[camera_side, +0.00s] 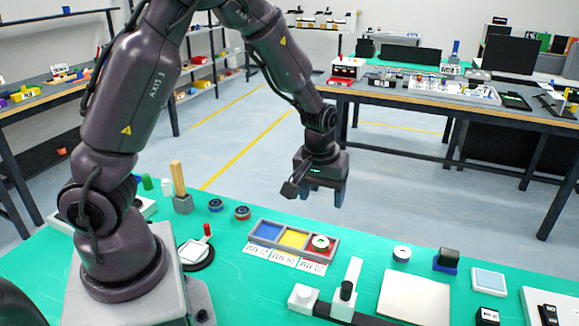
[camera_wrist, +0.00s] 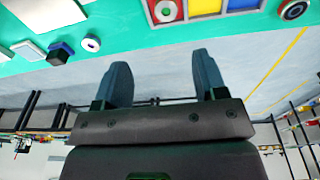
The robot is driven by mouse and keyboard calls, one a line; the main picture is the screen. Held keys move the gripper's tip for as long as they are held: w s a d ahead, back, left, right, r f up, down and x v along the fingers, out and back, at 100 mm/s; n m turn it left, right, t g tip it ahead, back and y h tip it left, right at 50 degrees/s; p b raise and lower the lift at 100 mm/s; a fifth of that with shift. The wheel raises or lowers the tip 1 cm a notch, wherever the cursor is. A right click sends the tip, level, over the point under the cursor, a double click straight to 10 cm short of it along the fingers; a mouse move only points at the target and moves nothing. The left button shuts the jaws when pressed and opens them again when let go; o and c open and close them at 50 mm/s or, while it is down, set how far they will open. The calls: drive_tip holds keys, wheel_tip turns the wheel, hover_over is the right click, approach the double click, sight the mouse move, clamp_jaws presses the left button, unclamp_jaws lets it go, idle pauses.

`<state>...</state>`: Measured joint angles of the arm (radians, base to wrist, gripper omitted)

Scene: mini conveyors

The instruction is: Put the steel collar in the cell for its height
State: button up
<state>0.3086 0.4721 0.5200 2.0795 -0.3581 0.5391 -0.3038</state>
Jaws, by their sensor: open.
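A pale ring-shaped collar (camera_side: 402,253) lies on the green mat, right of the sorting tray (camera_side: 336,248). It also shows in the wrist view (camera_wrist: 91,43). The tray has a blue cell (camera_side: 267,231), a yellow cell (camera_side: 293,239) and a red cell. Labels in front of the cells seem to read 12, 16 and 20 MM. My gripper (camera_side: 325,194) is open and empty, raised beyond the tray, apart from both collars. Its two fingers (camera_wrist: 161,64) show nothing between them.
Two dark rings (camera_side: 242,212) and a wooden-handled block (camera_side: 181,195) stand left of the tray. Mat around the loose collar is clear.

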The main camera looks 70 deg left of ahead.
drive_tip(key=s+d+r+m+t, duration=0.2)
drive_tip(key=s+d+r+m, duration=0.1)
drive_tip(key=s+r, duration=0.5)
drive_tip(key=s+d+r+m+t, duration=0.2)
drive_tip(key=s+r+m, duration=0.3)
drive_tip(key=s+r, duration=0.4)
wheel_tip(320, 180, up, 2)
drive_tip(key=shift+d+r+m+h, duration=0.1)
drive_tip(key=shift+d+m+h, duration=0.2)
drive_tip(key=shift+d+h, duration=0.15)
